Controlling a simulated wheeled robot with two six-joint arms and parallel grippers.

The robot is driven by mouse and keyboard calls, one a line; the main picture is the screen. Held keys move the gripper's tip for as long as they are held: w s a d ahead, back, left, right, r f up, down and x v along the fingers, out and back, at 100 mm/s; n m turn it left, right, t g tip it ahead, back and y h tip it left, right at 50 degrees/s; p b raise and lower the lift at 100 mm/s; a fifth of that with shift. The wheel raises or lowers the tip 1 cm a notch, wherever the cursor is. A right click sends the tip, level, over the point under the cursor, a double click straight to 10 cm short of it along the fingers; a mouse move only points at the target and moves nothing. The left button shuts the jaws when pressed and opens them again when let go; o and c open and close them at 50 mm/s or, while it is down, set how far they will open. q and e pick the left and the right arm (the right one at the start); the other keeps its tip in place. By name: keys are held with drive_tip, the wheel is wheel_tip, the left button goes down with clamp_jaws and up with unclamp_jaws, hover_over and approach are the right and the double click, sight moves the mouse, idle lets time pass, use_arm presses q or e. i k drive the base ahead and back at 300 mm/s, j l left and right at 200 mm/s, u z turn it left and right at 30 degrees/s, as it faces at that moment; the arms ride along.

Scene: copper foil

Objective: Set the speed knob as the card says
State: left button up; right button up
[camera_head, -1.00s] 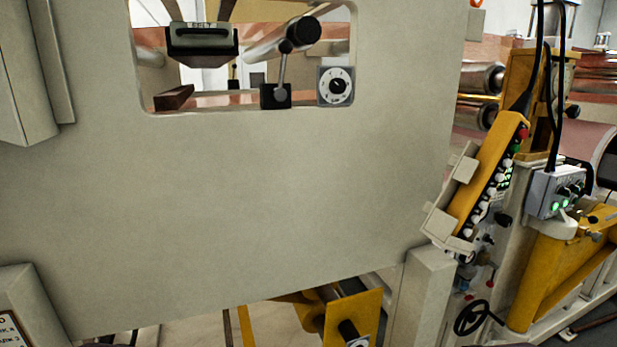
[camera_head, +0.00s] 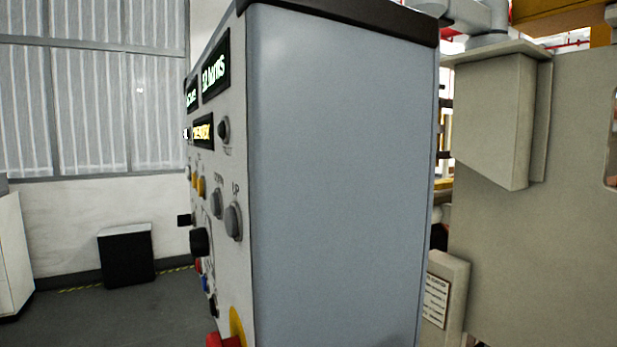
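A grey control cabinet (camera_head: 340,180) fills the middle of the head view, and its front panel is seen at a steep slant on its left side. A large black knob (camera_head: 200,242) sticks out low on the panel. I cannot read which one is the speed knob or where either points. A white card with a dark border (camera_head: 436,300) is on a beige box at the lower right; its text is too small to read. Neither gripper is in view.
Grey buttons (camera_head: 233,221) and a red emergency stop button (camera_head: 226,340) on a yellow base stand out from the panel. Green displays (camera_head: 215,77) are at its top. A beige machine wall (camera_head: 540,240) is close on the right. Open grey floor (camera_head: 110,315) lies left of the cabinet.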

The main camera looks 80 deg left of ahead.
sight(199, 247)
drive_tip(key=k+j, duration=0.15)
drive_tip(key=k, duration=0.45)
drive_tip(key=k+j, duration=0.15)
drive_tip(key=k, duration=0.4)
drive_tip(key=k+j, duration=0.15)
drive_tip(key=k, duration=0.45)
drive_tip(key=k+j, duration=0.2)
drive_tip(key=j, duration=0.2)
drive_tip(key=k+j, duration=0.15)
drive_tip(key=j, duration=0.2)
drive_tip(key=k+j, duration=0.2)
drive_tip(key=j, duration=0.2)
drive_tip(key=k+j+u, duration=0.1)
drive_tip(key=j, duration=0.3)
drive_tip(key=k+j, duration=0.25)
drive_tip(key=j, duration=0.15)
drive_tip(key=i+j, duration=0.1)
drive_tip(key=j, duration=0.25)
drive_tip(key=i+j, duration=0.1)
drive_tip(key=j, duration=0.2)
drive_tip(key=i+j, duration=0.1)
drive_tip(key=j, duration=0.25)
